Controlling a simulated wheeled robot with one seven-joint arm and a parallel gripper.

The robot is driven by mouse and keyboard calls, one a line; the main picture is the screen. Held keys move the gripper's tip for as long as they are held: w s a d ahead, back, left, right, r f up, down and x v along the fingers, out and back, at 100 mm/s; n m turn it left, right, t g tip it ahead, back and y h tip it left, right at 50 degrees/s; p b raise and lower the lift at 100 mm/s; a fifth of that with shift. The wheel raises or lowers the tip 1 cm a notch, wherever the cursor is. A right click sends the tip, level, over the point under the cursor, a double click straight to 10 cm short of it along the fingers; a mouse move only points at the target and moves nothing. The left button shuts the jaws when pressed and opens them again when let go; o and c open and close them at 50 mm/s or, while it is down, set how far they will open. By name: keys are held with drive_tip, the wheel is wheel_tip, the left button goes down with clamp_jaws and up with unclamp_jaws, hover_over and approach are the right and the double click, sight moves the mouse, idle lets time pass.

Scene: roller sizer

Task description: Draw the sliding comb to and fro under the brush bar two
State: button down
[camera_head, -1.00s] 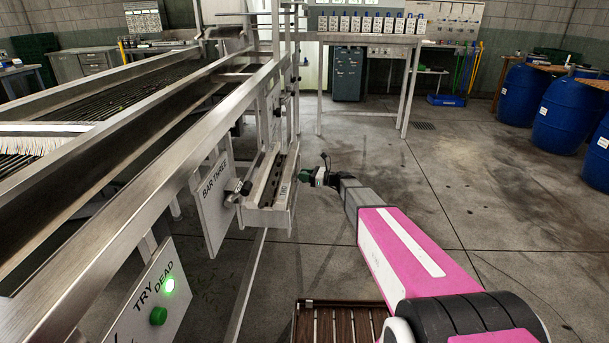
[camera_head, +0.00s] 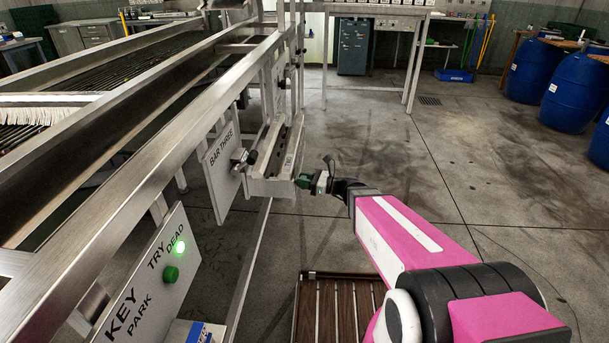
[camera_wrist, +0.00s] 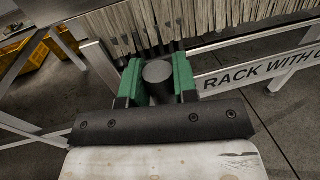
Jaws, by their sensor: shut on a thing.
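My gripper (camera_head: 303,181) is at the lower right end of a metal channel piece (camera_head: 270,187) marked TWO, on the side of the machine. In the wrist view my gripper (camera_wrist: 157,85) has its green fingers shut on a dark round knob (camera_wrist: 158,73), one finger on each side. Pale, dense bristles of a brush (camera_wrist: 205,22) hang just beyond the knob, with dark thin teeth among their lower ends. I cannot tell how far the comb is drawn out.
A BAR THREE plate (camera_head: 221,168) with a knob hangs nearer on the left. A panel (camera_head: 140,285) has a lit green lamp. A brown slatted platform (camera_head: 338,315) lies on the floor below my arm. Blue barrels (camera_head: 553,88) stand far right. The floor right of the machine is open.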

drive_tip(key=shift+s, duration=0.35)
drive_tip(key=c, duration=1.2)
unclamp_jaws()
drive_tip(key=shift+w, duration=0.1)
drive_tip(key=v, duration=1)
drive_tip(key=shift+d, duration=0.35)
